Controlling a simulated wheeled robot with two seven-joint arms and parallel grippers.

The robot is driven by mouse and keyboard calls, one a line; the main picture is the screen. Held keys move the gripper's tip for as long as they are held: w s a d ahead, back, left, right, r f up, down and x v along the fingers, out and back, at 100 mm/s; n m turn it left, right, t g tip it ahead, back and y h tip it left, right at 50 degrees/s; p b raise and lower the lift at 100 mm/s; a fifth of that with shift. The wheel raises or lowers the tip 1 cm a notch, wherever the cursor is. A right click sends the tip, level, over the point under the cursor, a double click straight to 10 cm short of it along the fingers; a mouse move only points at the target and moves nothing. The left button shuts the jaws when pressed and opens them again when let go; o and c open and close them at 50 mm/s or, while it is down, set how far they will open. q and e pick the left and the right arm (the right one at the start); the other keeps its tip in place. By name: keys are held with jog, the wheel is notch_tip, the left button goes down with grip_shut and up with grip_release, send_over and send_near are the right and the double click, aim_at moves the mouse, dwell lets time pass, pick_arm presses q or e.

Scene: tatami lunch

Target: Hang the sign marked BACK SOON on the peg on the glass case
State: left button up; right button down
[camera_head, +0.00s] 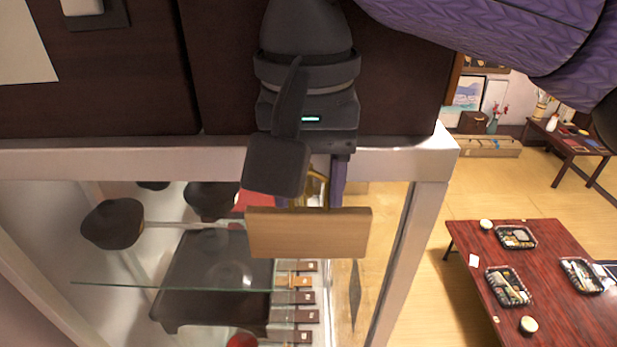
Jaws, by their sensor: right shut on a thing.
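My right gripper (312,187) comes down from the top over the white frame of the glass case (420,163). It is shut on a plain light-wood sign (308,234), which hangs just below the fingers in front of the case. No lettering shows on the side facing me, so I cannot read BACK SOON. A small brass-coloured piece (318,183) shows between the fingers, above the sign; I cannot tell whether it is the peg or the sign's hanger. The gripper covers much of this spot. My left gripper is out of view.
Inside the case are a glass shelf (180,287), dark rounded pieces (112,224), a black stand (215,262) and several small labelled blocks (304,298). At the right, a low red table (560,310) holds lunch trays (508,287) and cups. Tatami floor lies between.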

jog(key=shift+c, duration=0.4)
grip_release()
jog(key=shift+r, duration=0.1)
